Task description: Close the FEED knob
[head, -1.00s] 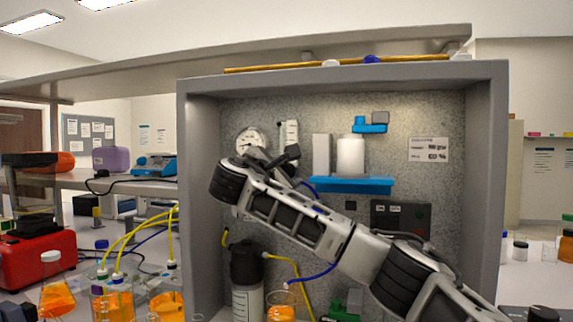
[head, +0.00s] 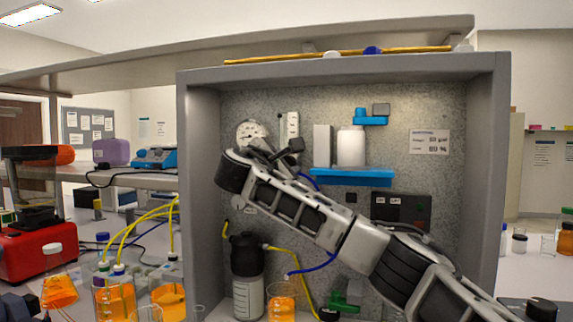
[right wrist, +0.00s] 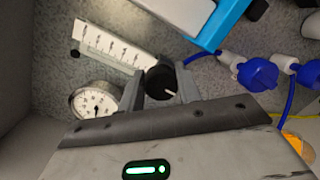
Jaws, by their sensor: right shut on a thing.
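A round black knob (right wrist: 160,78) with a white pointer mark sits on the grey speckled panel in the right wrist view, beside the scale of a white flowmeter. No FEED label is readable on it. My right gripper (right wrist: 159,88) is shut on this knob, one finger on each side. The white pointer mark points to the lower right in that view. In the head view my right gripper (head: 272,150) is by the gauge and flowmeter, and my own arm and wrist hide the knob.
A round gauge (right wrist: 95,101) and the flowmeter (right wrist: 113,46) are close to the gripper. A blue shelf (head: 350,178) with a white bottle (head: 351,147) and blue valves (right wrist: 259,74) lie to the right. A black-capped bottle (head: 247,295) and tubing stand below. Grey cabinet walls (head: 198,200) enclose the panel.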

